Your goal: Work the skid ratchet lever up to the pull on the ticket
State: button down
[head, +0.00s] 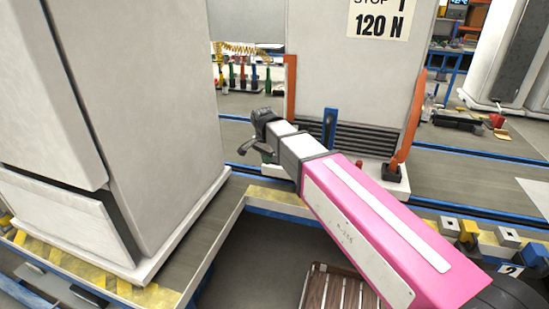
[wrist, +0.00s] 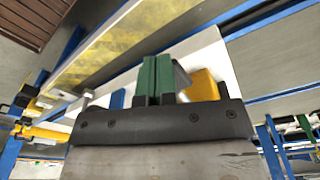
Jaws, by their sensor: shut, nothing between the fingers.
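The ticket (head: 378,20), a pale sheet reading "STOP" and "120 N", is on the front of a grey cabinet (head: 368,65) at the top of the head view; its top is cut off. Below it stand a blue upright bar (head: 329,128) and an orange slanted handle (head: 403,145) on a pale foot. I cannot tell which is the skid ratchet lever. My gripper (head: 257,147) is left of the blue bar, apart from the orange handle. In the wrist view its green fingers (wrist: 157,78) are together and empty. A yellow block (wrist: 203,85) shows just beyond them, partly hidden.
A large grey cabinet (head: 150,110) fills the left. Yellow-marked ledges with blue rails (head: 290,212) edge a sunken floor, where a slatted brown pallet (head: 335,290) lies. Open grey floor (head: 460,180) lies at right rear.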

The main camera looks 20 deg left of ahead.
aim_at(274, 159)
notch_tip(274, 159, up, 10)
jog(key=shift+s+a+f, duration=0.2)
jog(key=shift+s+f, duration=0.05)
jog(key=shift+s, duration=0.2)
dwell(0.5)
jog(key=w, duration=0.1)
jog(key=w+d, duration=0.1)
jog(key=w, duration=0.1)
jog(key=shift+d+f, duration=0.2)
jog(key=shift+f, duration=0.2)
jog(key=shift+f, duration=0.15)
jog(key=shift+w+d+f, duration=0.1)
jog(key=shift+w+f, duration=0.1)
jog(key=shift+f, duration=1.5)
jog(key=shift+w+d+f, duration=0.1)
jog(key=shift+w+f, duration=0.1)
jog(key=shift+f, duration=1.45)
